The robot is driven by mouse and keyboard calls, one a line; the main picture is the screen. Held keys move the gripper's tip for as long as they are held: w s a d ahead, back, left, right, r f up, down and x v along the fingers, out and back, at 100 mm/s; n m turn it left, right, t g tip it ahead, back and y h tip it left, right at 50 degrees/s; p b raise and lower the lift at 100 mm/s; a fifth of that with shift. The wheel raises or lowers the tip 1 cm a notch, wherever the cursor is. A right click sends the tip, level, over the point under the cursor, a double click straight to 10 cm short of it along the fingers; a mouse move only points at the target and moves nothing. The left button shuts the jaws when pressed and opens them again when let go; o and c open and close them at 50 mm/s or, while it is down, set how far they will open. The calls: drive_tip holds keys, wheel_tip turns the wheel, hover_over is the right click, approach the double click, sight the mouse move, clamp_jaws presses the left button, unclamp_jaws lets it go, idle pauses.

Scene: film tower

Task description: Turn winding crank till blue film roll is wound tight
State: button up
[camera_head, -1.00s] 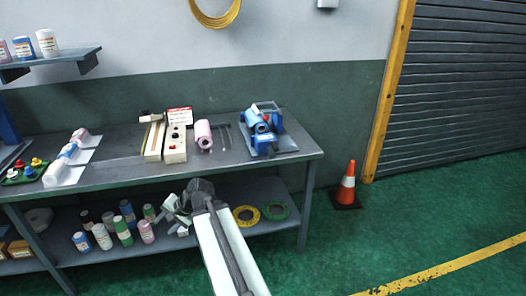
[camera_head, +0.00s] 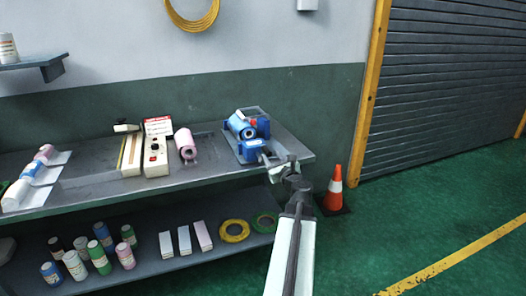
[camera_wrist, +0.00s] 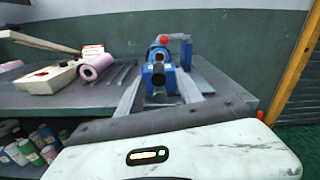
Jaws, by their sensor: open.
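The blue winding machine (camera_head: 252,150) stands on the right end of the bench top. A blue film roll (camera_head: 240,126) sits on it, its hollow end facing me. In the wrist view the machine (camera_wrist: 158,77) lies straight ahead, between and beyond my fingers, with a red knob (camera_wrist: 163,39) on its upper part. I cannot make out the winding crank clearly. My gripper (camera_head: 276,164) is open and empty at the bench's front edge, close in front of the machine. Its two fingers (camera_wrist: 160,95) show on either side of the machine in the wrist view.
A pink roll (camera_head: 186,143) and a white box with knobs (camera_head: 155,158) stand left of the machine. The lower shelf (camera_head: 190,262) holds bottles, small boxes and a yellow ring (camera_head: 235,230). An orange cone (camera_head: 334,190) stands right of the bench. The floor beyond is clear.

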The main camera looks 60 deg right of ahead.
sight(266, 147)
drive_tip(key=x, duration=0.6)
drive_tip(key=shift+w+d, duration=0.1)
drive_tip(key=shift+w, duration=0.25)
clamp_jaws()
drive_tip(key=shift+s, duration=0.1)
idle(0.8)
